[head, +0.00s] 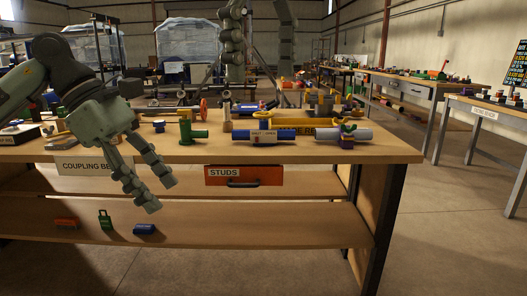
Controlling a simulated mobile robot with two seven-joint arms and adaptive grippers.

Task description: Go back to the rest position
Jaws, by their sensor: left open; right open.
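My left gripper (159,194) hangs in front of the bench's front edge at the left, pointing down and to the right. Its two grey-green fingers are apart with nothing between them. My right gripper (260,76) comes in from the top middle, pointing down, over the back part of the bench. Its two fingers are wide apart, and I see nothing held between them. My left arm hides part of the bench top at the left.
A green fitting (190,131), a blue pipe piece (265,136) and a grey pipe (355,134) stand on the bench. A red STUDS drawer (244,176) is below the top. The lower shelf (260,222) holds small parts. Open floor (450,230) lies to the right.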

